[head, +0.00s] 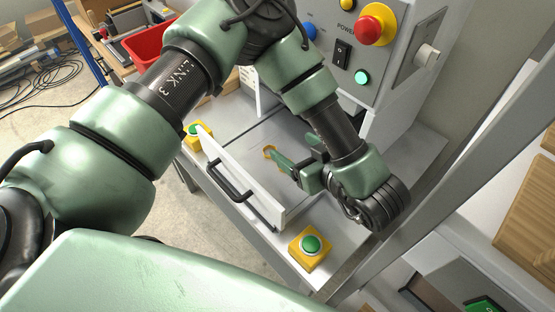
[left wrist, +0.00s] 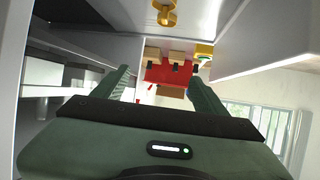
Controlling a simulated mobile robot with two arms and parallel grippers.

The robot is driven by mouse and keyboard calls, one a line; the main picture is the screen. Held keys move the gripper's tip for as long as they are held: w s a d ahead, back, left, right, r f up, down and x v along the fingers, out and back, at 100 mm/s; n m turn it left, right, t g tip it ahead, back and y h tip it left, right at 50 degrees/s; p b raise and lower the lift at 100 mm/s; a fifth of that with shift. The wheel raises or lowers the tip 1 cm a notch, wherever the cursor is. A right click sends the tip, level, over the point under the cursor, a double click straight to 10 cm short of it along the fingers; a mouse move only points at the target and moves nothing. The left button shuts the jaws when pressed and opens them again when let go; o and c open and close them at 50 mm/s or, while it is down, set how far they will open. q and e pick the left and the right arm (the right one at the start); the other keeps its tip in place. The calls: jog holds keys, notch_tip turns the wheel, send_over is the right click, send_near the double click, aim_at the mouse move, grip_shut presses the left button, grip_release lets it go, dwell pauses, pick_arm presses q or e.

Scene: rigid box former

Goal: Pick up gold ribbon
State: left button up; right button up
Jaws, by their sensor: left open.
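The gold ribbon (head: 269,152) is a small gold loop on the grey floor of the open drawer in the head view. It also shows at the top of the left wrist view (left wrist: 165,12), against a pale surface. My left gripper (head: 294,150) is over the drawer with its green fingers apart. One fingertip is close to the ribbon in the head view; I cannot tell whether they touch. In the left wrist view the fingers (left wrist: 160,85) are spread, with nothing between them. My right gripper is not in view.
The drawer's white front (head: 235,175) has a black handle (head: 240,187). Yellow boxes with green buttons stand at its near right (head: 309,249) and far left (head: 196,135). The control panel (head: 350,60) rises behind my arm. A red bin (head: 150,47) stands farther back.

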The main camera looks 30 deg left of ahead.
pick_arm(q)
notch_tip(320, 180, down, 8)
jog(key=b, duration=0.7)
jog(key=shift+w+f+b, duration=0.15)
jog(key=shift+f+b, duration=0.1)
jog(key=shift+b, duration=0.1)
jog(key=p+x, duration=0.2)
jog(key=x, duration=0.5)
jog(key=shift+w+a+r+p, duration=0.1)
jog(key=shift+a+r+p, duration=0.1)
jog(key=shift+p, duration=0.1)
jog(key=shift+w+a+f, duration=0.1)
jog(key=shift+a+f, duration=0.05)
jog(key=shift+f, duration=0.05)
jog(key=c, duration=1.4)
